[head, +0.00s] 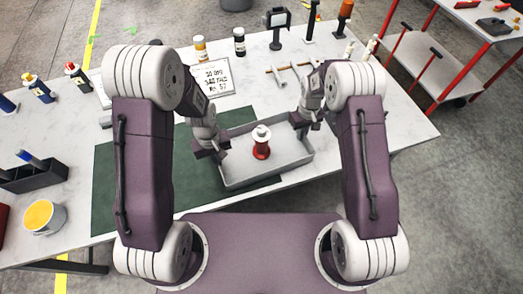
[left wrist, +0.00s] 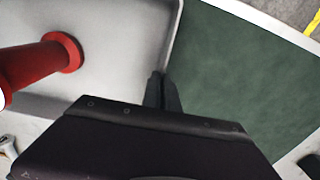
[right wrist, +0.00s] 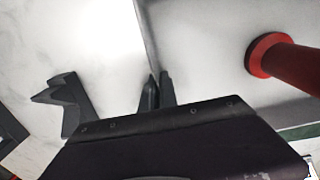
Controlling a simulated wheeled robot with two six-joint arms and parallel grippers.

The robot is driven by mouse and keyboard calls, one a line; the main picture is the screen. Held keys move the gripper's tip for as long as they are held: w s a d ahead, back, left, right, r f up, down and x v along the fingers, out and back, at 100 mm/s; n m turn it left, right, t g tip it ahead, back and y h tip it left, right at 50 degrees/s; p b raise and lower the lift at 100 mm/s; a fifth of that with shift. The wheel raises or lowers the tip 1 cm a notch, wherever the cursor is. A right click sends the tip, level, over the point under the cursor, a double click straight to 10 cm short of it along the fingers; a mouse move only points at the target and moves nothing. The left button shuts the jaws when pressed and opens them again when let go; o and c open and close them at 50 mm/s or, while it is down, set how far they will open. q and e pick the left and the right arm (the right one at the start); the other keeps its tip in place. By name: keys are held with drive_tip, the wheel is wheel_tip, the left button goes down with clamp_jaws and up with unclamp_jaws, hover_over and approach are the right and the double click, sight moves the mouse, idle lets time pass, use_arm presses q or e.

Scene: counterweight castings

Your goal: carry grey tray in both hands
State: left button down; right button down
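The grey tray (head: 235,180) is at the front of the table, its left part over the green mat. A red flanged piece with a white top (head: 261,150) stands upright inside it. My left gripper (head: 222,155) is at the tray's left wall; in the left wrist view its fingers (left wrist: 163,88) are close together with the wall between them. My right gripper (head: 301,130) is at the right wall; in the right wrist view its fingers (right wrist: 157,88) are close together on that wall. I cannot tell whether the tray touches the table.
The green mat (head: 120,180) is bare to the left. Behind the tray are a printed sheet (head: 213,77), bottles (head: 239,42) and a grey bracket-like part (head: 290,75). A black bin (head: 35,173) and yellow-filled cup (head: 43,216) stand far left. A red-framed cart (head: 425,60) is beyond the table's right end.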

use_arm(q)
drive_tip(key=shift+r, duration=0.1)
use_arm(e)
drive_tip(key=shift+w, duration=0.1)
